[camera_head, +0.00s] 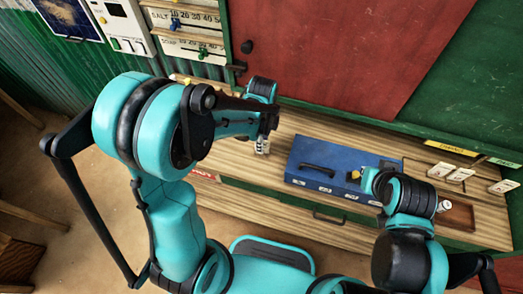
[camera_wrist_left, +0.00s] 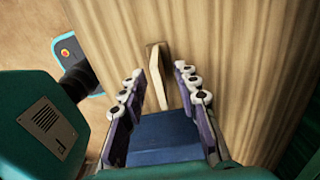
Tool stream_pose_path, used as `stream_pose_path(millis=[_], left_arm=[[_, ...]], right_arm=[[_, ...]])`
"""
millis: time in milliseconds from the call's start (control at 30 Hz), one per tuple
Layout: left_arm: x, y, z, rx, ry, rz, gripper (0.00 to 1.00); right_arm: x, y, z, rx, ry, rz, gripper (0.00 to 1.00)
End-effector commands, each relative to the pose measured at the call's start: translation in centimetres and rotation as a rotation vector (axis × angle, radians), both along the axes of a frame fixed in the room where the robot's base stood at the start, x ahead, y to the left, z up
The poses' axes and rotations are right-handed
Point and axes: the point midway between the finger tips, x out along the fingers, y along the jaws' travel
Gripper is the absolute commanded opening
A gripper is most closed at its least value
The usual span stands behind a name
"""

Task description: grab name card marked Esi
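My left gripper (camera_head: 262,143) is low over the wooden counter, left of the blue box. In the left wrist view the left gripper (camera_wrist_left: 163,85) has its two fingers apart. No card marked Esi is legible. My right gripper (camera_head: 376,181) is near the blue box's right end, mostly hidden by its arm.
The blue box (camera_head: 320,160) with a black handle and small white labels sits mid-counter; it also shows in the left wrist view (camera_wrist_left: 165,135). A brown tray (camera_head: 459,215) is at right. A red panel (camera_head: 340,55) and green wall stand behind. The counter (camera_head: 285,125) is bare behind the box.

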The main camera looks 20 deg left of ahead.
Motion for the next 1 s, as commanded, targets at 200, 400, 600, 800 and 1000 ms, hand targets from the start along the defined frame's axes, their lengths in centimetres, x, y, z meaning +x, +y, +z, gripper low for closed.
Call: stream_pose_path(millis=[200,400,600,800,1000], left_arm=[[0.0,0.1,-2.5,0.0,-0.001,0.0,0.31],[0.0,0.1,-2.5,0.0,-0.001,0.0,0.31],[0.0,0.1,-2.4,0.0,-0.001,0.001,0.0],[0.0,0.1,-2.4,0.0,-0.001,0.001,0.0],[0.0,0.1,-2.2,0.0,-0.001,0.001,0.0]], right_arm=[[0.0,0.0,-1.0,0.0,0.0,0.0,0.0],[0.0,0.0,-0.9,0.0,0.0,0.0,0.0],[0.0,0.0,-0.9,0.0,0.0,0.0,0.0],[0.0,0.0,-0.9,0.0,0.0,0.0,0.0],[0.0,0.0,-0.8,0.0,0.0,0.0,0.0]])
